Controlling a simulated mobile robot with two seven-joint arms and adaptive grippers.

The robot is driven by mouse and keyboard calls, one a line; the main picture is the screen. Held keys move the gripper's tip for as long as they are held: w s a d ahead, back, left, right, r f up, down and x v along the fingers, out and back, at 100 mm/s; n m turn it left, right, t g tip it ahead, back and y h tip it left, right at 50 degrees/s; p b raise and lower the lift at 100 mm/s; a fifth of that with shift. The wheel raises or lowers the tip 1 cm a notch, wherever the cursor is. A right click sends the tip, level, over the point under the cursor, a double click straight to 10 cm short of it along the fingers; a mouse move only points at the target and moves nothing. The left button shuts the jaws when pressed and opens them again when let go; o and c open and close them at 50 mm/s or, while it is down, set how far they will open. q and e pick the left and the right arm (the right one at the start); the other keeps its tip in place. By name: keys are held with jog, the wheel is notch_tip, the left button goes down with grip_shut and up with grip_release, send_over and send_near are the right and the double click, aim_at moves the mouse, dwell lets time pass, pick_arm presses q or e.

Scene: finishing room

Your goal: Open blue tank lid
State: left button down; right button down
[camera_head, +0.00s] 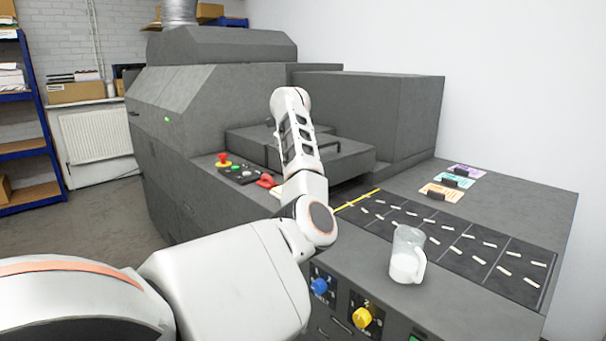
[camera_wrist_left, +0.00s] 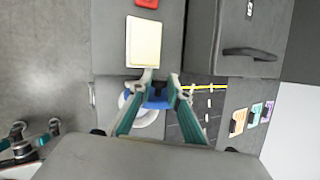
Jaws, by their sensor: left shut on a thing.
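In the left wrist view, my left gripper (camera_wrist_left: 162,92) is shut on a blue part (camera_wrist_left: 157,103), which looks like the blue tank lid or its grip. A white round shape (camera_wrist_left: 139,116) shows under and beside it, partly hidden by the fingers. In the head view, my left arm reaches over the machine and hides the gripper and the lid. My right gripper (camera_wrist_left: 35,129) shows at the lower left of the left wrist view, its fingers apart and empty, away from the machine.
Blue (camera_head: 319,285) and yellow (camera_head: 362,317) knobs are on the front panel. A dark handle (camera_wrist_left: 250,54) is near the left gripper. Coloured cards (camera_head: 440,191) lie behind the belt.

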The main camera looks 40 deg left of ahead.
pick_arm(q)
jog(key=shift+a+f+b, duration=0.2)
jog(key=shift+a+b, duration=0.25)
jog(key=shift+a, duration=0.75)
jog(key=shift+a+f, duration=0.15)
jog(key=shift+a, duration=0.2)
pick_arm(e)
jog(key=shift+s+d+f, duration=0.15)
jog(key=shift+f, duration=0.8)
jog(key=shift+r, duration=0.15)
pick_arm(q)
jog(key=c, duration=2)
grip_release()
jog(key=shift+a, duration=0.1)
jog(key=shift+o, duration=0.2)
jog(key=shift+f, duration=0.1)
